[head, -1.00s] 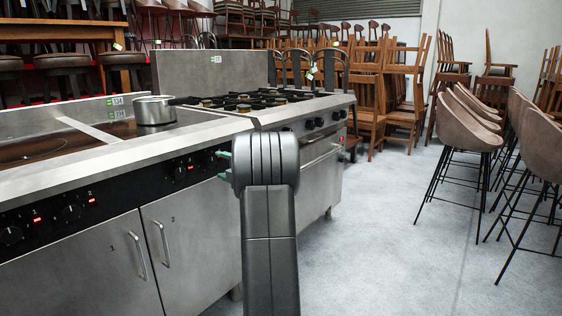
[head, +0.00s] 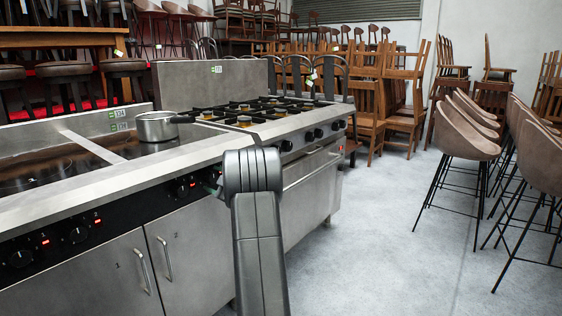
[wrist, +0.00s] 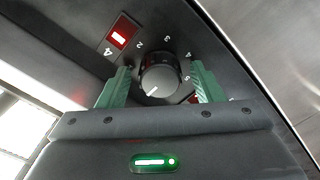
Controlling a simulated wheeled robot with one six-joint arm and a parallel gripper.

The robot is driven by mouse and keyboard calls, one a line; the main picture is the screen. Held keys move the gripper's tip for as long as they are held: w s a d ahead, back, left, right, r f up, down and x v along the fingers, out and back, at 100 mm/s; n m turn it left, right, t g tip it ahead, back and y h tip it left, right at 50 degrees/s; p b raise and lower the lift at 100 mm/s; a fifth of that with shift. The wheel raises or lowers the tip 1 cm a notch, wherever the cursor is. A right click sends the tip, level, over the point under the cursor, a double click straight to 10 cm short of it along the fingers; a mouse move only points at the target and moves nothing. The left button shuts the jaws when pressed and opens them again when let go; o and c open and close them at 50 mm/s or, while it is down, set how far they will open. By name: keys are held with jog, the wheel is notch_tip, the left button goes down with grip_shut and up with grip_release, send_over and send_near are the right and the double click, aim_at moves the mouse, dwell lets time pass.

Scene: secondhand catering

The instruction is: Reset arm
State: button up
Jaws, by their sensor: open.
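My gripper (wrist: 160,84) is open in the wrist view. Its two green fingers stand on either side of a round black control knob (wrist: 160,75), with narrow gaps visible. The knob has a white pointer line and numbers around it. A red lit indicator (wrist: 120,38) sits above left of it, beside the number 4. In the head view my arm's grey links rise in front of the cooker. Only a little green of my gripper (head: 213,186) shows at the black control panel; the rest is hidden behind my arm.
A steel saucepan (head: 157,126) stands on the glass hob (head: 50,170). A gas range (head: 310,195) adjoins on the right. Bar chairs (head: 463,135) stand at right and stacked wooden chairs (head: 372,100) behind. The grey floor (head: 380,250) between is clear.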

jog(key=m+p, duration=0.5)
jog(key=m, duration=0.1)
jog(key=shift+r, duration=0.15)
jog(key=m+p, duration=0.3)
jog(key=shift+s+f+m+p, duration=0.15)
jog(key=shift+m+p, duration=0.3)
jog(key=shift+m, duration=0.45)
jog(key=shift+f, duration=0.1)
